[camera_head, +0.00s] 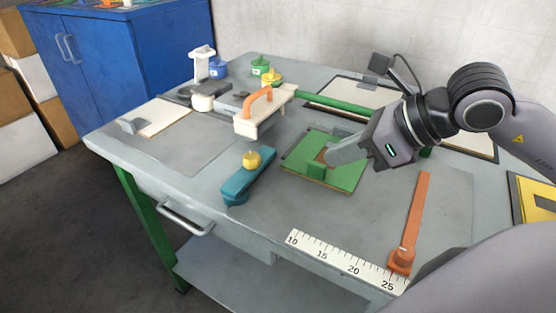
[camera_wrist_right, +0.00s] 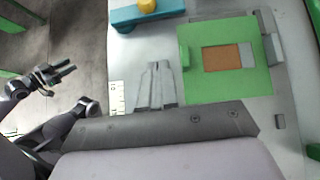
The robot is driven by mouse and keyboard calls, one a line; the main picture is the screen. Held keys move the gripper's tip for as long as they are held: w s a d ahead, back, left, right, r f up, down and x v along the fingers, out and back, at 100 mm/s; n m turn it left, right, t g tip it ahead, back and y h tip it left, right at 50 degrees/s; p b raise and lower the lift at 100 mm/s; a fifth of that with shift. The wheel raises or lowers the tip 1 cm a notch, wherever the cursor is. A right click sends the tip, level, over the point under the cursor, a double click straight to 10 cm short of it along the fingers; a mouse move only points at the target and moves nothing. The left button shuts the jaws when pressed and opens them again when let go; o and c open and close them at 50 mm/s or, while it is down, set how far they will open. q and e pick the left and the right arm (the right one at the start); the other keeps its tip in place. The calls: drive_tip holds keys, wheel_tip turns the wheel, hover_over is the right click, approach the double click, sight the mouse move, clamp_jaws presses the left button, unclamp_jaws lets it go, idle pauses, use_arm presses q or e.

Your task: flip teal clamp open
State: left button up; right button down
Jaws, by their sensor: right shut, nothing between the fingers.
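The teal clamp (camera_head: 248,178) lies on the table left of the green plate, a long bar with a yellow knob (camera_head: 252,159) standing on it. In the right wrist view the teal clamp (camera_wrist_right: 158,16) is at the top, partly cut off by the frame edge. My right gripper (camera_head: 329,157) is over the green plate in the head view, apart from the clamp. Its fingers (camera_wrist_right: 158,66) are together and empty in the wrist view. My left gripper (camera_wrist_right: 68,70) shows small at the left of the wrist view, away from the clamp; its finger gap is unclear.
The green plate (camera_head: 343,181) has a raised block and a brown recess. An orange-handled bar (camera_head: 420,215) lies at the right, and a white ruler (camera_head: 340,263) runs along the front edge. A white fixture with an orange handle (camera_head: 262,113) stands behind the clamp. Table left of the clamp is clear.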

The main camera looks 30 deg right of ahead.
sight(250, 166)
drive_tip(key=shift+p+x, duration=0.6)
drive_tip(key=shift+x, duration=1.3)
drive_tip(key=shift+w+a+f, duration=0.2)
drive_tip(key=shift+w+f, duration=0.1)
drive_tip(key=shift+w, duration=0.05)
drive_tip(key=p+x, duration=0.1)
drive_tip(key=x, duration=0.4)
drive_tip(key=shift+a, duration=0.15)
drive_tip(key=shift+w+a+p, duration=0.25)
drive_tip(key=shift+w, duration=0.2)
drive_tip(key=shift+w+a+p, duration=0.2)
drive_tip(key=shift+w+a, duration=0.05)
drive_tip(key=shift+w, duration=0.2)
use_arm(q)
drive_tip(key=shift+s+a+r, duration=0.1)
drive_tip(key=shift+a+r, duration=0.1)
drive_tip(key=shift+r, duration=0.35)
drive_tip(key=shift+s+a+r, duration=0.1)
drive_tip(key=shift+a+r, duration=0.05)
drive_tip(key=shift+r, duration=0.35)
use_arm(e)
drive_tip(key=shift+w+a+f, duration=0.15)
drive_tip(key=shift+w+a, duration=0.35)
drive_tip(key=shift+w, duration=0.3)
use_arm(q)
drive_tip(key=shift+f, duration=0.1)
use_arm(e)
drive_tip(key=shift+w, duration=0.1)
